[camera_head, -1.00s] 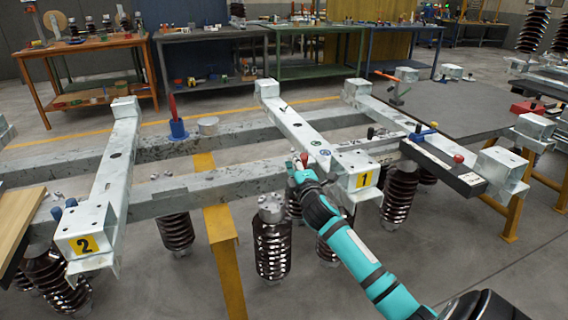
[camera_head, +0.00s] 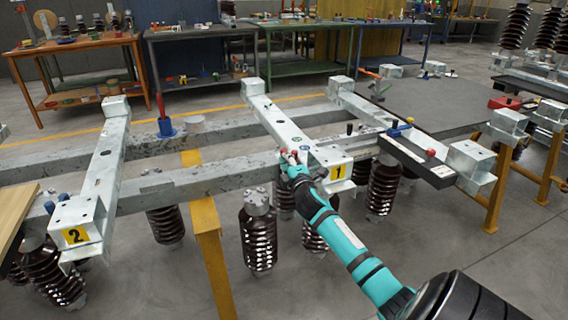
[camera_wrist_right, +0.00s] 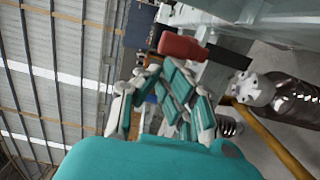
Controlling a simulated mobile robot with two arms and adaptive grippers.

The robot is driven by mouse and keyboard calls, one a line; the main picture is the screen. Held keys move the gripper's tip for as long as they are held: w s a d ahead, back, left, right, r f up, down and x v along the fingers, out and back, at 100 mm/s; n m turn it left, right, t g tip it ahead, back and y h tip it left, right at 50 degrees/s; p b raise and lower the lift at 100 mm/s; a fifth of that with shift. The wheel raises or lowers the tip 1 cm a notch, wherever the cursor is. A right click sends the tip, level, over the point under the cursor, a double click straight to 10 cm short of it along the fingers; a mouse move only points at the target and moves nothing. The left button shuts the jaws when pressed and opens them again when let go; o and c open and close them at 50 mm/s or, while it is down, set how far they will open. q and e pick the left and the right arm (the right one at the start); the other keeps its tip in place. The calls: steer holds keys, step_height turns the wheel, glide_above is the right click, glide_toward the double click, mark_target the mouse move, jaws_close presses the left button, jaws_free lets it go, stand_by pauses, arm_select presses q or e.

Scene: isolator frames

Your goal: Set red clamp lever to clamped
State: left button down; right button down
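A red lever handle (camera_wrist_right: 182,48) lies just beyond the fingertips of my right gripper (camera_wrist_right: 155,72) in the right wrist view. In the head view the red piece (camera_head: 293,155) shows small at my right gripper (camera_head: 290,164), beside the beam end with the yellow "1" label (camera_head: 338,172). The gripper's fingers look close to the handle, but I cannot tell whether they touch it or how far they are open. The hand hides the lever's base. My left gripper is not in view.
An upright red lever on a blue base (camera_head: 165,115) stands on the rear rail. A black bar (camera_head: 415,160) with a red knob (camera_head: 430,153) juts out at right. Brown ribbed insulators (camera_head: 259,240) hang below the frame. A yellow post (camera_head: 208,240) stands left of centre.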

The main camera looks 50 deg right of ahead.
steer(key=shift+s+d+r, duration=0.1)
steer(key=shift+d+r, duration=0.05)
steer(key=shift+d, duration=0.2)
steer(key=v, duration=1.2)
steer(key=shift+a, duration=0.4)
